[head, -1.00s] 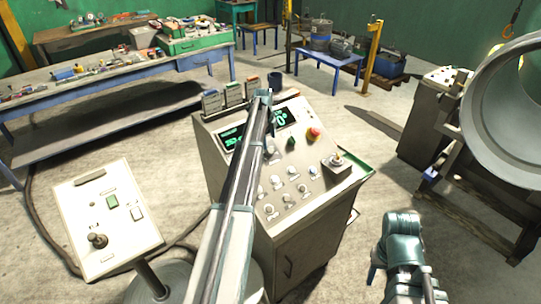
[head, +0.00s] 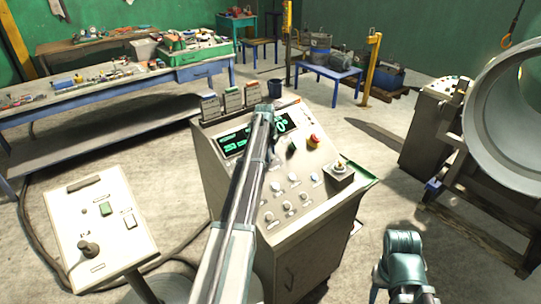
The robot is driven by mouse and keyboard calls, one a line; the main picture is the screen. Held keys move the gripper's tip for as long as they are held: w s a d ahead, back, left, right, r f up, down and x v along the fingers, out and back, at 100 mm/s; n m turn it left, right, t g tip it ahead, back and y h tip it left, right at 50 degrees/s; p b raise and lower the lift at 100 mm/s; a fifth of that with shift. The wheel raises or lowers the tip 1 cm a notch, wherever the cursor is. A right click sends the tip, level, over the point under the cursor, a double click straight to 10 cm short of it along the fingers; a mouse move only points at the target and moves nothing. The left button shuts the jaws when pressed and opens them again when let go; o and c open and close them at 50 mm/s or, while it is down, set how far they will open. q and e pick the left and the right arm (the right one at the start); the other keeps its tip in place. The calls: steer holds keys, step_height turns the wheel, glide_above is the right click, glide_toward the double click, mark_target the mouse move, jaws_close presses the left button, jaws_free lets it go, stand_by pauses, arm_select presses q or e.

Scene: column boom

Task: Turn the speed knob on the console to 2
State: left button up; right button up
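The console (head: 288,238) is a pale cabinet with a sloped top in the middle of the head view. Its top carries a green-lit display (head: 234,144), a red emergency button (head: 314,141) and several small round knobs (head: 290,178). I cannot read the labels, so I cannot tell which one is the speed knob. My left arm reaches across the console, and its far end, with the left gripper (head: 271,150), is over the panel near the display.
A pedestal panel (head: 98,215) with a joystick stands at left. A large metal pipe (head: 505,110) on a stand is at right.

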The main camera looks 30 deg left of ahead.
arm_select(q)
jaws_close()
